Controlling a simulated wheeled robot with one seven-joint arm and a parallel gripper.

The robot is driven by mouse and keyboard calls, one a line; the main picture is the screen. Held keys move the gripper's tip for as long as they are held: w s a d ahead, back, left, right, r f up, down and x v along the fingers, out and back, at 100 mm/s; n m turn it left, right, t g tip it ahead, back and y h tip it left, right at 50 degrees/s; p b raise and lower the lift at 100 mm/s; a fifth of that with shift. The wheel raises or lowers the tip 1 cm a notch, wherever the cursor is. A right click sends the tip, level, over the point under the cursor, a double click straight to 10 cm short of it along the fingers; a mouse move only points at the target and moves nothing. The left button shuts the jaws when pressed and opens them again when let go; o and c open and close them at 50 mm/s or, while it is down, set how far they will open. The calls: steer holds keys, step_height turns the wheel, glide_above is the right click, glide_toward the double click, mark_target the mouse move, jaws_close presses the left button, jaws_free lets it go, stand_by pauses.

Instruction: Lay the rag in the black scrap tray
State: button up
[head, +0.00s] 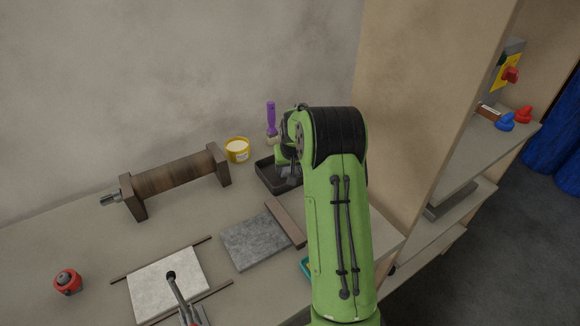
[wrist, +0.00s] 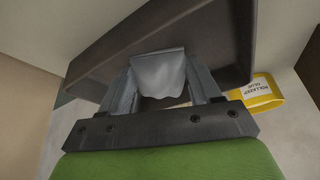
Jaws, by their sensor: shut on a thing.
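The black scrap tray (head: 262,180) stands at the back of the bench, left of my arm. It fills much of the upper wrist view (wrist: 110,50). My gripper (wrist: 160,68) is shut on the pale grey rag (wrist: 160,78), which sits between its two fingers with a wavy lower edge. The rag and fingers appear over the tray's inside; whether the rag touches the floor of the tray I cannot tell. In the head view my arm hides the tray's right part and most of the gripper.
A yellow glue tub (head: 237,150) and a purple-handled brush (head: 271,118) stand close by the tray. A wooden roller (head: 175,177) is to the left. Grey felt (head: 255,242) and a white sheet (head: 165,280) lie in front. A tall panel (head: 420,100) rises on the right.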

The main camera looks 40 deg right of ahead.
steer(key=o, duration=1.1)
steer(key=shift+o, duration=0.2)
steer(key=shift+r+p, duration=0.3)
steer(key=p+v, duration=0.2)
steer(key=v, duration=1)
steer(key=s+a+r+n, duration=0.2)
steer(key=s+a+r, duration=0.75)
steer(key=a, duration=0.35)
steer(key=s+a+n, duration=0.1)
steer(key=s+a, duration=0.2)
steer(key=s, duration=0.3)
steer(key=s+a+f+n+t+y, duration=0.1)
steer(key=s+a, duration=0.2)
steer(key=s, duration=0.2)
steer(key=s+a+n+y, duration=0.1)
steer(key=s+a, duration=0.2)
steer(key=s, duration=0.3)
steer(key=shift+s+f, duration=0.3)
steer(key=shift+s, duration=0.05)
